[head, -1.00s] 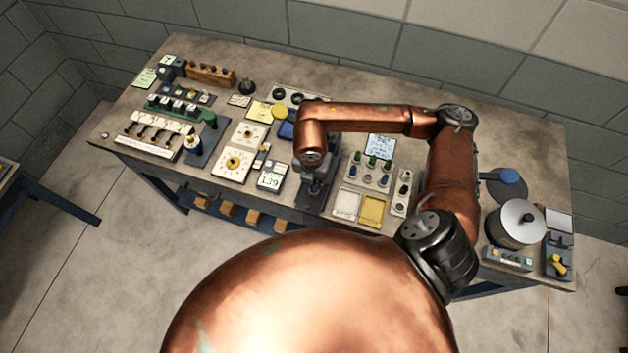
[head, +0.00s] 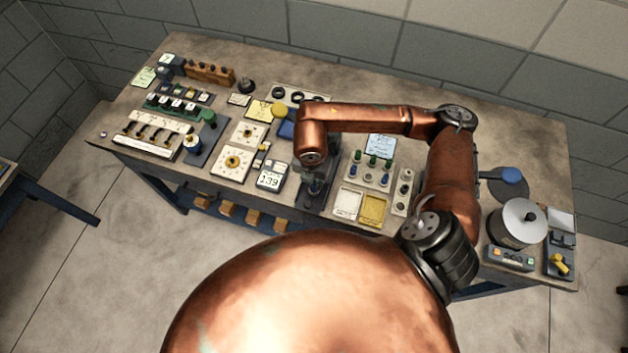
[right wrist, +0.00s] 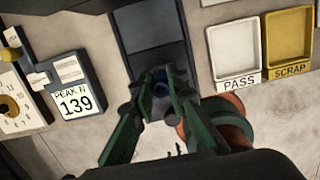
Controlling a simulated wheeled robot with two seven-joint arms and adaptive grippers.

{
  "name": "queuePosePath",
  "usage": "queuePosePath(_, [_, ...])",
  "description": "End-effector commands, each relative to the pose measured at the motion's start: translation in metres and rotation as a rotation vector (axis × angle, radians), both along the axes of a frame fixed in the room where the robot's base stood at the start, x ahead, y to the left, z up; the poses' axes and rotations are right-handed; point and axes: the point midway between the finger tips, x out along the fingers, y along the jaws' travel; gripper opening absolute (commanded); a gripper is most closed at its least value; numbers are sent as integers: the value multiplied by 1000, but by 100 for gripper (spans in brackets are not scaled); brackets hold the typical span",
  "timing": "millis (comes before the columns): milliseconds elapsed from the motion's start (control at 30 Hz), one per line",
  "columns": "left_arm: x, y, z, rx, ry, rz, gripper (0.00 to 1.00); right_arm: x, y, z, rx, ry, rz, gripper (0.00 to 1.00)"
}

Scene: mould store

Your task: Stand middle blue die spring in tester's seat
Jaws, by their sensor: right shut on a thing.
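My right gripper (right wrist: 160,82) is shut on a small dark blue thing (right wrist: 160,91), seen end-on between its green fingertips in the right wrist view; it looks like a die spring. In the head view the right gripper (head: 315,186) is low over the dark tester (head: 311,202), under my copper arm. The tester's dark body (right wrist: 152,32) lies just beyond the fingertips in the right wrist view. The fingers hide the seat, so I cannot tell whether the spring touches it. A rack (head: 368,171) with green and blue springs stands right of the tester. My left gripper is out of view.
The readout (right wrist: 75,103) left of the tester shows 139. A white PASS tray (right wrist: 236,53) and a yellow SCRAP tray (right wrist: 289,43) lie to its right. Dial gauges (head: 233,161) stand further left. A pot-like drum (head: 518,220) stands at the bench's right end.

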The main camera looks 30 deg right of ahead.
Motion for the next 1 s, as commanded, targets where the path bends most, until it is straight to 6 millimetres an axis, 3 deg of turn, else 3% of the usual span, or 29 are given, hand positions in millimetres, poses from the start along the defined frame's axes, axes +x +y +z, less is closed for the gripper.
queuePosePath(633, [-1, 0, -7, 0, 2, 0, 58, 0, 0, -8, 0, 0, 0, 0])
queuePosePath(667, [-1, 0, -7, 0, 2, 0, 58, 0, 0, -8, 0, 0, 0, 15])
queuePosePath(1000, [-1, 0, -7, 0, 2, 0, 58, 0, 0, -8, 0, 0, 0, 34])
